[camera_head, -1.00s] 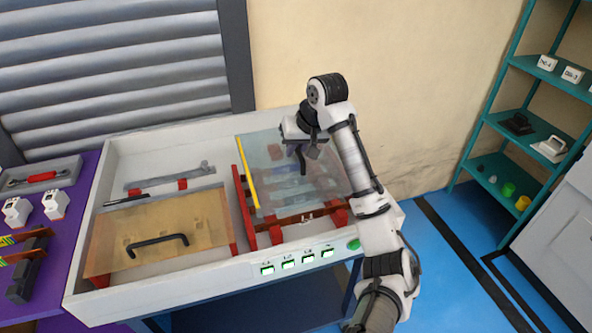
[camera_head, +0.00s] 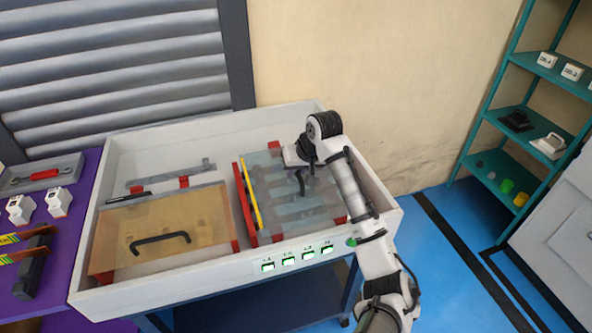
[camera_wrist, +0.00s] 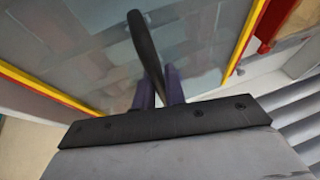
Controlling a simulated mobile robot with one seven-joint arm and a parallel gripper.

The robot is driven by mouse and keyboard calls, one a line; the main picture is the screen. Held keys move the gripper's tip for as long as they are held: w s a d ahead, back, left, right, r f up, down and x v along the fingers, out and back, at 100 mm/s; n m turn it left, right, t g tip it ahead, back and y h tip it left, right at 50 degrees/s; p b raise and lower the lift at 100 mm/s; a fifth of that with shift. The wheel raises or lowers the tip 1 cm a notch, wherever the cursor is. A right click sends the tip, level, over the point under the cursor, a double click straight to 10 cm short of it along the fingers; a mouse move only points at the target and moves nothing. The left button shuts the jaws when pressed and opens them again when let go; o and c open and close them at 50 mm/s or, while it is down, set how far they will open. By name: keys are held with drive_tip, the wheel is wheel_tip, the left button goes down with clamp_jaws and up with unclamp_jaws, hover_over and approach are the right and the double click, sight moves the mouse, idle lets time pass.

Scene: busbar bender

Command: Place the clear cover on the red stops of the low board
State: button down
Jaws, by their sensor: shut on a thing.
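The clear cover (camera_head: 285,207) is a see-through sheet with a yellow strip along its left edge, over the right-hand part of the white case. My gripper (camera_head: 301,170) is shut on its black handle; in the wrist view the fingers (camera_wrist: 170,88) pinch the handle (camera_wrist: 143,45) above the clear sheet. Red stops show at the cover's border: one at the back (camera_head: 274,146), one at the front (camera_head: 277,238). The grey bars of the board show through the sheet. I cannot tell whether the cover touches the stops.
An amber cover (camera_head: 200,215) with a black handle lies on the left half of the case. A red upright strip (camera_head: 239,205) stands just left of the clear cover. The case rim (camera_head: 180,272) surrounds both boards. A teal shelf (camera_head: 535,115) stands at the right.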

drive_tip(key=shift+f, duration=0.4)
drive_tip(key=c, duration=1.5)
unclamp_jaws()
drive_tip(key=shift+o, duration=0.2)
